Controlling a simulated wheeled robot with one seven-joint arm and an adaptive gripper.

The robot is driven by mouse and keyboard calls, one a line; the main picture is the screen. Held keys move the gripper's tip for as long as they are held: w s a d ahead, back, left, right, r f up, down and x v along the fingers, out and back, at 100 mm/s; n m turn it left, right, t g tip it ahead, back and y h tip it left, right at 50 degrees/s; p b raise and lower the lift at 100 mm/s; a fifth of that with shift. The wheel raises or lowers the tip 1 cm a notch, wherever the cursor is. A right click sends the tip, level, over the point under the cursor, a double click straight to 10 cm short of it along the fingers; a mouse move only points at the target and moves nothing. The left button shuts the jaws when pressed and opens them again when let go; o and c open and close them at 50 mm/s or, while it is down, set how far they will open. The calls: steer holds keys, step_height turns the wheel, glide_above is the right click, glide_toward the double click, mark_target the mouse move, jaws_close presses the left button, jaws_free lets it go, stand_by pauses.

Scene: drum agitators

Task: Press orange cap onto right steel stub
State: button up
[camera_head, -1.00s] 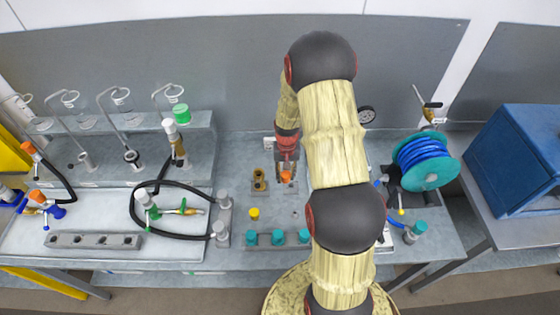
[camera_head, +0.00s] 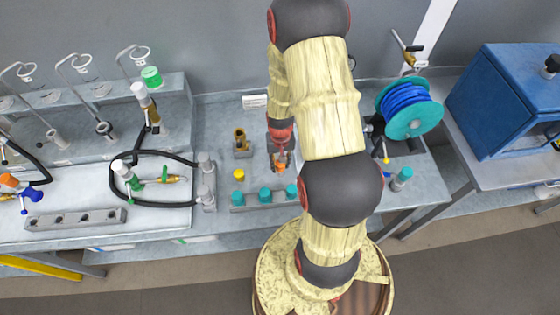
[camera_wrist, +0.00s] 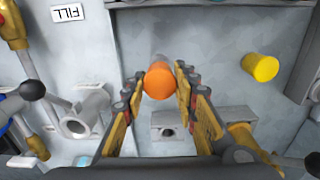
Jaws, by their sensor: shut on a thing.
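The orange cap (camera_wrist: 159,82) is held between the fingertips of my gripper (camera_wrist: 157,90), which is shut on it. In the head view the cap (camera_head: 281,168) shows just below my gripper (camera_head: 280,156), over the bench behind the teal-capped row. A pale grey block with a dark round hole (camera_wrist: 170,129) lies below the cap in the wrist view. A brass-coloured fitting (camera_wrist: 238,134) sits right of it, partly behind a finger. I cannot tell which part is the right steel stub, nor whether the cap touches anything beneath it.
A yellow cap (camera_head: 239,174) stands left of my gripper. A row of teal caps (camera_head: 265,195) is in front of it. The brass fitting (camera_head: 241,142) stands at back left, the blue hose reel (camera_head: 408,108) at right. A grey tubular fitting (camera_wrist: 83,114) is at left in the wrist view.

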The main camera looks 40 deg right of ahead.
steer(key=shift+f+b, duration=0.4)
steer(key=shift+f, duration=0.2)
stand_by(0.8)
steer(key=shift+f+b, duration=0.75)
steer(key=shift+f, duration=0.3)
steer(key=shift+f+b, duration=0.35)
steer(key=shift+f, duration=0.15)
steer(key=shift+c, duration=0.3)
stand_by(0.4)
steer(key=o, duration=1)
steer(key=shift+c, duration=0.2)
steer(key=shift+r+p, duration=1.45)
steer(key=shift+r, duration=0.6)
